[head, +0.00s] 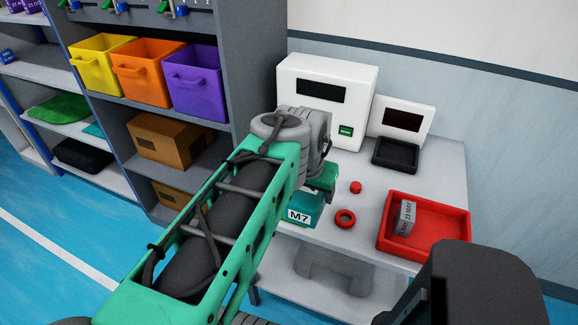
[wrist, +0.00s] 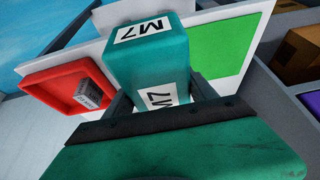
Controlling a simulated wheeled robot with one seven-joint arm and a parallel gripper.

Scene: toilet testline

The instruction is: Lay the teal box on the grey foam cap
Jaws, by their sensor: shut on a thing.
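The teal box (head: 304,212), with white M7 labels, is in my gripper (wrist: 158,98). In the wrist view the teal box (wrist: 150,58) sits between the two dark fingers, which are shut on its sides. In the head view my arm hides part of the box and most of the gripper; the box shows over the left front part of the bench top. A grey notched piece (head: 318,262), which looks like the grey foam cap, rests on the bench's lower shelf, below and to the right of the box. The wrist view does not show it.
On the bench (head: 378,200) are a red tray (head: 455,215) holding a white labelled item, a red ring (head: 345,218), a small red piece (head: 356,187), a black tray (head: 396,154) and white devices. The bench top overhangs the lower shelf. A shelving unit stands left.

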